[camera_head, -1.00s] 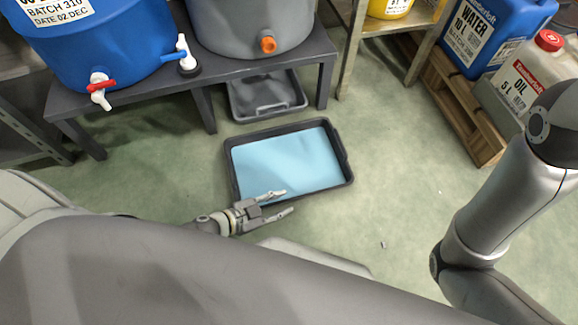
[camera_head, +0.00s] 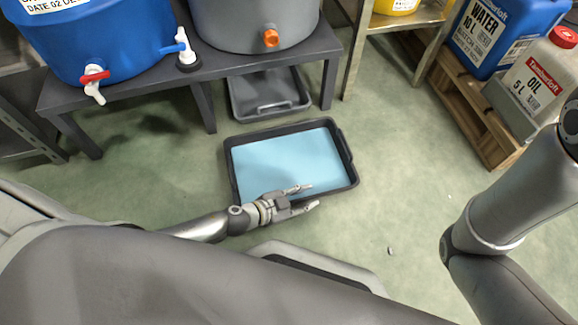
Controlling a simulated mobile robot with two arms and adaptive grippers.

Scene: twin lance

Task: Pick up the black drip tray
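The black drip tray (camera_head: 229,160) lies on the green floor in front of the bench, with light blue liquid or lining covering its bottom. A handle shows on its right rim. My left gripper (camera_head: 306,197) is at the tray's near edge, its two fingers apart and pointing right. It overlaps the near rim in the picture, and I cannot tell whether it touches it. Nothing shows between the fingers. My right arm comes in at the right, but its gripper is outside the view.
A second dark tray (camera_head: 268,104) sits under the dark bench (camera_head: 225,68), which bears a blue barrel (camera_head: 110,42) and a grey barrel (camera_head: 225,30).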

